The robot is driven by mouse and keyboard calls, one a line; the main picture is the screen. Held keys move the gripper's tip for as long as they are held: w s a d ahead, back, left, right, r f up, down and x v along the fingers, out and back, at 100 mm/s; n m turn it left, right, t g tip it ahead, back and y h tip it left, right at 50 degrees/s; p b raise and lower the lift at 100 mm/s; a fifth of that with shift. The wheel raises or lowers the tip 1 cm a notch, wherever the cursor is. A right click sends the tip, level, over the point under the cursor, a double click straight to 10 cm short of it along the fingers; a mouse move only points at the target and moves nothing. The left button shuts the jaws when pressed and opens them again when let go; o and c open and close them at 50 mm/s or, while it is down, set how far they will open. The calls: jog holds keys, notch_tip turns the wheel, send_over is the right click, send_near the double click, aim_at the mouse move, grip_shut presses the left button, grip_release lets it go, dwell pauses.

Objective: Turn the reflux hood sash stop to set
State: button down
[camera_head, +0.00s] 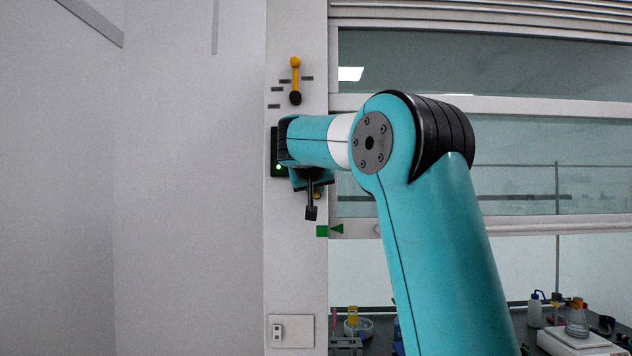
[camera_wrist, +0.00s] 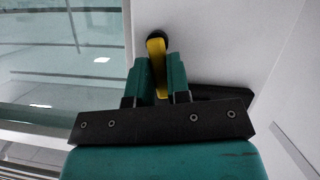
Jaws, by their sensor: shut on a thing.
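My gripper (camera_wrist: 160,72) is shut on a yellow handle (camera_wrist: 156,52) with a black rounded end, mounted at the hood's side post. The handle lies between the two teal fingers and leans slightly in the wrist view. In the head view my gripper (camera_head: 311,198) is at the post, below the teal wrist, which hides most of this handle. I cannot read from these frames which position the handle is set to.
A second yellow lever (camera_head: 295,75) with a black lower end stands upright higher on the post (camera_head: 297,255), beside dark marks. A dark panel with a green light (camera_head: 278,167) is left of my wrist.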

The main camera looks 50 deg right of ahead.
jog(key=shift+w+a+f+n+g+h+p, duration=0.35)
jog(key=shift+n+h+p, duration=0.6)
jog(key=shift+n, duration=1)
jog(key=shift+w+a+f+n+g+h+p, duration=0.15)
jog(key=shift+f+n+g+h+p, duration=0.55)
jog(key=shift+n, duration=1.3)
jog(key=shift+w+a+f+n+g+h+p, duration=0.1)
jog(key=shift+w+a+f+n+h+p, duration=0.15)
jog(key=shift+n+h+p, duration=1.05)
jog(key=shift+n+b, duration=0.4)
jog(key=shift+n, duration=0.35)
jog(key=c, duration=1.1)
grip_release()
